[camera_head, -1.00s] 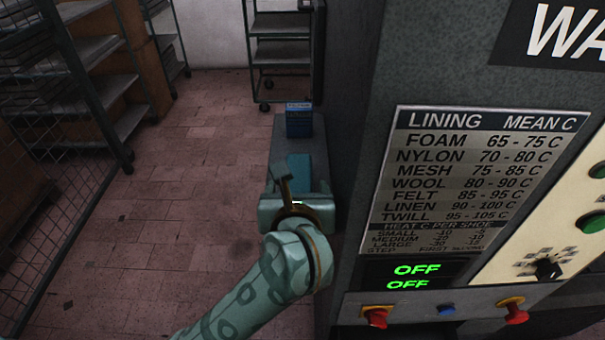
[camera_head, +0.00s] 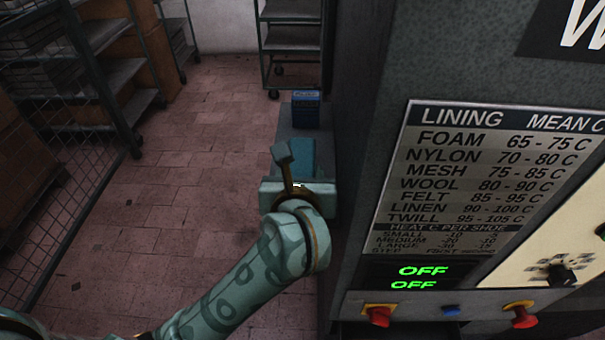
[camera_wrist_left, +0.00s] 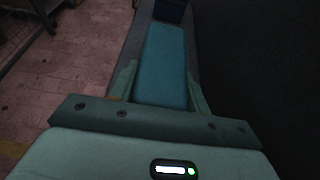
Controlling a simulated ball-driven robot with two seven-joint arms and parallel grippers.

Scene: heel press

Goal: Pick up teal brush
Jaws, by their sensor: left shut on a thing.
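The teal brush (camera_head: 303,157) shows as a plain teal block over the narrow grey ledge beside the machine. In the left wrist view the brush (camera_wrist_left: 163,62) runs away from me, its near end between the two fingers. My left gripper (camera_wrist_left: 160,88) is shut on it, one finger along each side. In the head view my gripper (camera_head: 300,178) and wrist partly cover the brush's near end. I cannot tell whether the brush is clear of the ledge. My right gripper is not in view.
A dark blue box (camera_head: 306,110) stands on the grey ledge (camera_head: 285,128) beyond the brush. The tall grey machine (camera_head: 370,130) with its lining chart and knobs rises close on the right. Mesh and shelf racks (camera_head: 75,100) stand left. The tiled floor (camera_head: 175,170) between is clear.

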